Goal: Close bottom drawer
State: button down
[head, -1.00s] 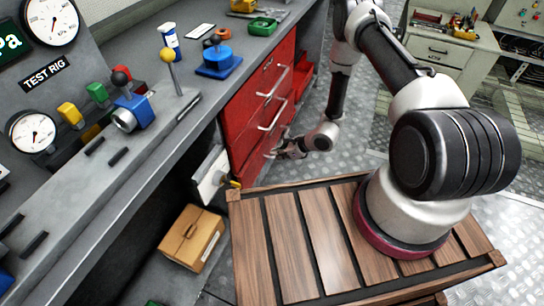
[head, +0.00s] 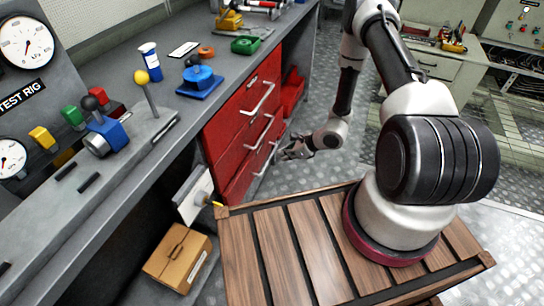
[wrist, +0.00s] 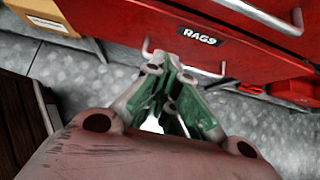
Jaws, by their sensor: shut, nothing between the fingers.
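The red drawer cabinet (head: 240,118) stands under the workbench with its drawers stacked, each with a metal bar handle. The bottom drawer (head: 240,184) is lowest; how far it stands out is hard to tell in the head view. In the wrist view a red drawer front labelled RAGS (wrist: 199,37) lies ahead, its handle partly hidden behind my fingers. My gripper (head: 284,154) is low, just right of the lower handles. In the wrist view my gripper (wrist: 170,75) has its green-padded fingers together and empty, near the RAGS handle. Contact cannot be told.
A cardboard box (head: 178,257) sits on the low shelf left of the cabinet. A wooden slatted platform (head: 285,250) is in front, under my arm. A red bin (head: 292,90) is beyond the drawers. Metal floor (head: 318,120) is clear beyond my gripper.

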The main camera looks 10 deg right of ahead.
aim_at(253, 157)
jog(key=x, duration=0.3)
jog(key=r+x, duration=0.1)
jog(key=x, duration=0.3)
jog(key=w+a+x, duration=0.1)
jog(key=x, duration=0.3)
jog(key=shift+a+r, duration=0.15)
jog(key=shift+a, duration=0.1)
jog(key=shift+w+a, duration=0.35)
jog(key=shift+a, duration=0.15)
jog(key=shift+w+a, duration=0.7)
jog(key=shift+a, duration=0.35)
jog(key=shift+w, duration=0.1)
jog(key=shift+r, duration=0.1)
